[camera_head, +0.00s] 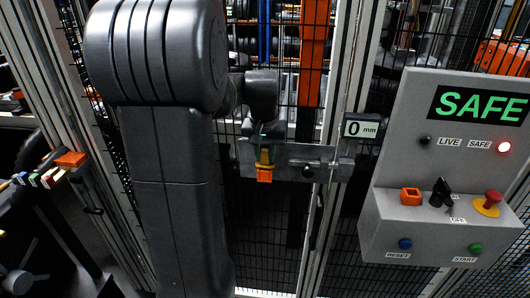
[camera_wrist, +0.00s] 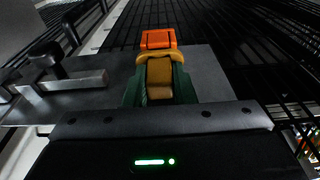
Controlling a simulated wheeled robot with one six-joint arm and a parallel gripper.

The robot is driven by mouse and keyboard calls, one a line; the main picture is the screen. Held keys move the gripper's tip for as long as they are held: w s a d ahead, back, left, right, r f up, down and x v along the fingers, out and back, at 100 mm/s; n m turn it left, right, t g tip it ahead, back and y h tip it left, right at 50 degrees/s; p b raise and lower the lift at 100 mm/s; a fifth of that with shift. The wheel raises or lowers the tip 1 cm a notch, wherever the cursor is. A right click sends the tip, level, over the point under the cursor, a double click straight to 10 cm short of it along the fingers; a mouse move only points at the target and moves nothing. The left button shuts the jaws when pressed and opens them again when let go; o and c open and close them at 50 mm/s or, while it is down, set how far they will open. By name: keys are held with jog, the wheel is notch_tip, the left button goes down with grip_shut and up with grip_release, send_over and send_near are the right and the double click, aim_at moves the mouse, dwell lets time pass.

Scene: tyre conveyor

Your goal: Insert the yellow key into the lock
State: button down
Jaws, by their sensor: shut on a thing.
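My gripper (camera_wrist: 160,88) is shut on the yellow key (camera_wrist: 160,72), with a green finger on each side of it. In the head view my gripper (camera_head: 264,139) is in front of the grey latch plate on the fence, and the yellow key (camera_head: 265,158) shows at its fingers. An orange piece (camera_wrist: 158,39) sits directly beyond the key's yellow collar; it also shows below the key in the head view (camera_head: 264,175). I cannot tell whether it is the lock or part of the key, nor how deep anything sits. Another orange socket (camera_head: 411,196) is on the control box.
The latch plate (camera_head: 290,153) carries a dark knob (camera_head: 307,172); a display (camera_head: 361,129) beside it reads 0 mm. The control box (camera_head: 430,235) at right shows SAFE, a red lamp and a red stop button (camera_head: 493,198). Small coloured pieces (camera_head: 40,179) lie at left.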

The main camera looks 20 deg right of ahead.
dwell(0.3)
jog(key=c, duration=1.1)
grip_release()
jog(key=r, duration=0.4)
jog(key=s+r, duration=0.1)
jog(key=r, duration=0.4)
jog(key=a+r, duration=0.1)
jog(key=r, duration=0.3)
jog(key=shift+s+r, duration=0.25)
jog(key=shift+s, duration=0.1)
